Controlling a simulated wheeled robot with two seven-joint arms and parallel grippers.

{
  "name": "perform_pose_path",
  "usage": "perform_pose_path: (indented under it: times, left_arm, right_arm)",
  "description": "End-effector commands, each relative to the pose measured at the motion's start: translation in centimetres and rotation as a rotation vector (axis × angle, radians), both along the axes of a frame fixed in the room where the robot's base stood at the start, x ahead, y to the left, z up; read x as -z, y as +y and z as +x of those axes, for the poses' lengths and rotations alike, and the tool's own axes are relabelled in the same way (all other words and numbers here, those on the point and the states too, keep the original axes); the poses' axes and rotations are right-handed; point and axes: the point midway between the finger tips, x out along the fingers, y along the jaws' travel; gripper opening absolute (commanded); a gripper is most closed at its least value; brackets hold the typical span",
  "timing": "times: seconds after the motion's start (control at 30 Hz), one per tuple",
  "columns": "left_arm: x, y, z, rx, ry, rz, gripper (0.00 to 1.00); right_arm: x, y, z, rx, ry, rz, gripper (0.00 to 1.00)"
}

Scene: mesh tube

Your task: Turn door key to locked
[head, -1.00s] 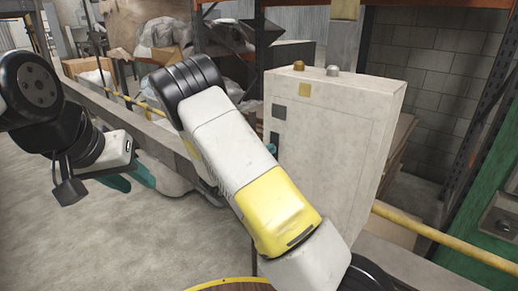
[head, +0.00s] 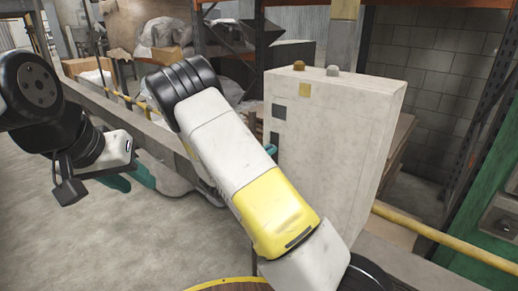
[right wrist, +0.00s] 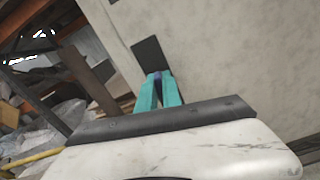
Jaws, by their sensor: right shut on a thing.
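A pale grey cabinet (head: 335,140) stands at centre right, with dark square plates on its front. The lower dark plate (head: 275,138) is partly hidden behind my right arm. My right gripper (head: 270,149) mostly hides behind that arm; a teal fingertip shows just below the plate. In the right wrist view its teal fingers (right wrist: 158,88) are closed around a small purple piece (right wrist: 157,76), apparently the key, in front of a dark plate (right wrist: 150,58). The key's turn angle cannot be made out. My left gripper (head: 128,178) is open and empty, away from the cabinet at left.
A yellow rail (head: 445,238) runs right of the cabinet. A green machine (head: 490,200) stands at the far right. Shelves with wrapped goods (head: 165,35) are behind. A round yellow-rimmed top (head: 230,284) shows at the bottom. The floor at left is clear.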

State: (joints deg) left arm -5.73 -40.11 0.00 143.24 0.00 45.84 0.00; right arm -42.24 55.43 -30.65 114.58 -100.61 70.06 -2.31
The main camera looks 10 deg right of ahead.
Motion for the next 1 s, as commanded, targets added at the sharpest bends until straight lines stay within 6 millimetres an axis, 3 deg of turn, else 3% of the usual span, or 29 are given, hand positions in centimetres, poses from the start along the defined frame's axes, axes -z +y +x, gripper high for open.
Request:
perform_pose_path:
  times: [0.4,0.97,1.0]
  left_arm:
    - [0.0,0.0,0.0,0.0,0.0,0.0,0.36]
    - [0.0,0.0,0.0,0.0,0.0,0.0,0.36]
    - [0.0,0.0,0.0,0.0,0.0,0.0,0.36]
  right_arm:
    - [0.1,0.04,-0.01,-0.001,0.152,-0.115,0.0]
    - [0.1,0.04,0.0,-0.002,0.174,-0.132,0.0]
    - [0.09,0.03,0.0,-0.002,0.174,-0.132,0.15]
